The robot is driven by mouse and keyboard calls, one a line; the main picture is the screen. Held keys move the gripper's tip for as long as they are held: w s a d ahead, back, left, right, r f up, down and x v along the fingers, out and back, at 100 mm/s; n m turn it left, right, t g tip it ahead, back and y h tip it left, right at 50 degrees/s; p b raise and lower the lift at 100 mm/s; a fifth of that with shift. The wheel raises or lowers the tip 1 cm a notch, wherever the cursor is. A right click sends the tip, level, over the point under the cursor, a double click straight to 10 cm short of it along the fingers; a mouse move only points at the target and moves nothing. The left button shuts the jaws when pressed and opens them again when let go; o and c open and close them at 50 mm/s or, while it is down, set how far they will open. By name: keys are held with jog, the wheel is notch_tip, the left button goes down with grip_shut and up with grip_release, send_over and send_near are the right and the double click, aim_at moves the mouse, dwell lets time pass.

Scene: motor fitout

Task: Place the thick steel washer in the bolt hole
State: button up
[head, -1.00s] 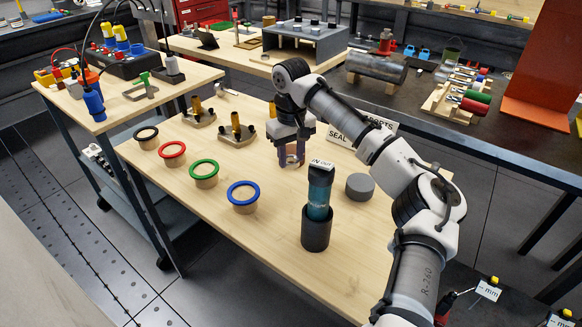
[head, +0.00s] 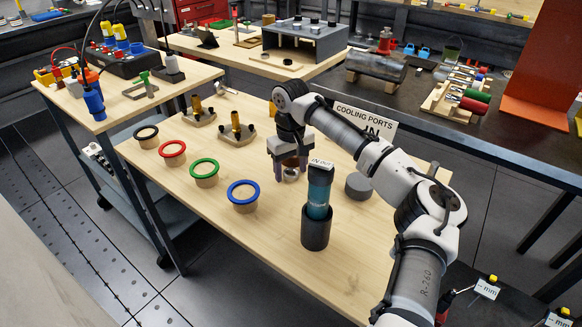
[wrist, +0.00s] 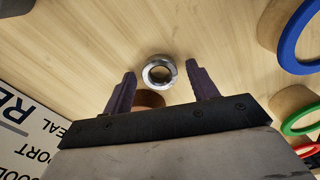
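The thick steel washer (wrist: 160,71) is a shiny grey ring lying on the light wooden tabletop. In the wrist view it sits between the tips of my gripper (wrist: 161,72), with a gap on each side. In the head view the washer (head: 291,174) shows just below my gripper (head: 290,170), whose purple fingers are apart and hold nothing. A brown round piece (wrist: 148,98) is near the washer, partly hidden by the gripper. I cannot make out which opening is the bolt hole.
A dark cylinder with a teal body (head: 318,195) stands in front of the gripper. Blue (head: 243,192), green, red and black rings on wooden stands line the left. Two brass-post plates (head: 237,130) are behind. A sign (head: 365,122) stands behind the arm.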

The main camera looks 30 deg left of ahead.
jog(key=shift+r, duration=0.1)
notch_tip(320, 180, up, 11)
jog(key=shift+r+b, duration=0.2)
jog(key=shift+b, duration=0.2)
jog(key=shift+o, duration=0.4)
jog(key=shift+r, duration=0.2)
jog(key=s+d+t+y+b, duration=0.2)
jog(key=s+d+y, duration=0.15)
jog(key=d, duration=0.25)
jog(key=shift+y, duration=0.25)
jog(key=x, duration=0.8)
jog(key=shift+w+a+p, duration=0.1)
jog(key=shift+w+p, duration=0.25)
jog(key=shift+p, duration=0.05)
jog(key=shift+a+p+x, duration=0.15)
jog(key=shift+p+x, duration=0.1)
jog(key=shift+x, duration=1.05)
jog(key=shift+a+p+x, duration=0.2)
jog(key=shift+x, duration=1.15)
jog(key=shift+w+r, duration=0.1)
jog(key=shift+r, duration=0.1)
jog(key=c, duration=1.2)
